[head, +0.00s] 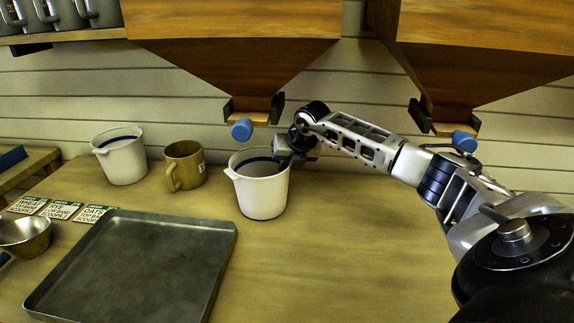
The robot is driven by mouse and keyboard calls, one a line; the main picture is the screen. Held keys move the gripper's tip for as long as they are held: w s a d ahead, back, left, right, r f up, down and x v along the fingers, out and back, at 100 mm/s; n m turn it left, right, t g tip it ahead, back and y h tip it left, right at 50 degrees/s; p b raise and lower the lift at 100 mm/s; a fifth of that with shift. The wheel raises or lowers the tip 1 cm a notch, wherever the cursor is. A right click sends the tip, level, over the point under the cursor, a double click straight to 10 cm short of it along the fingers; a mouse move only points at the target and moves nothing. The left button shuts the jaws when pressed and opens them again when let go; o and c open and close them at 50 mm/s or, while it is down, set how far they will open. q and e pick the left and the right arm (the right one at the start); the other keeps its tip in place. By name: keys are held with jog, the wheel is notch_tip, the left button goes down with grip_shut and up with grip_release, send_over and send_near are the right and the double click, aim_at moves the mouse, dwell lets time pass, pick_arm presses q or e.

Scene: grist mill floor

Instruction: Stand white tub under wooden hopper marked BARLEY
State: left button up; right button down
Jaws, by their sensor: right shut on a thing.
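A white tub (262,190) with a dark blue band inside its rim is upright near the middle of the head view. My right gripper (289,156) is shut on its right rim. I cannot tell whether its base touches the table. Two wooden hoppers show at the top, a left hopper (235,55) and a right hopper (480,50). In the picture the held tub is below the left hopper's spout, which has a blue knob (242,129). No BARLEY marking shows on the visible parts of either hopper. My left gripper is out of view.
A second white tub (122,160) and a brass mug (184,166) stand at the back left. A grey metal tray (228,250) fills the front left, with several label cards (60,211) and a metal bowl (26,237) beyond its left side. The table (330,260) front right is bare.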

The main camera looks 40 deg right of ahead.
jog(key=shift+f, duration=0.3)
jog(key=c, duration=1.5)
grip_release()
jog(key=shift+f, duration=0.1)
jog(key=shift+c, duration=0.2)
jog(key=b+v, duration=0.1)
jog(key=v, duration=1.1)
